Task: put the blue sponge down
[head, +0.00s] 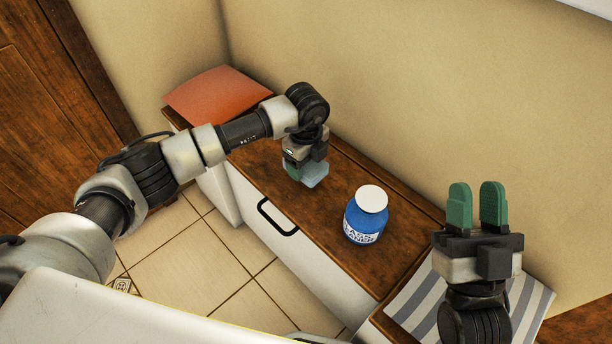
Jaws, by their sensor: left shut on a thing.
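My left gripper (302,168) points down over the wooden top of the cabinet, left of the blue jar. It is shut on a pale blue sponge (315,175), which shows only in part below and beside the green fingers. The sponge is at or just above the wood; I cannot tell whether it touches. My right gripper (475,205) is at the right with its two green fingers pointing up and apart. It is open and empty, above the striped cloth.
A blue jar (366,214) with a white lid stands on the wooden cabinet top (337,233). A grey-and-white striped cloth (407,303) lies at the right. The wall runs behind; a black handle (277,217) juts from the front.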

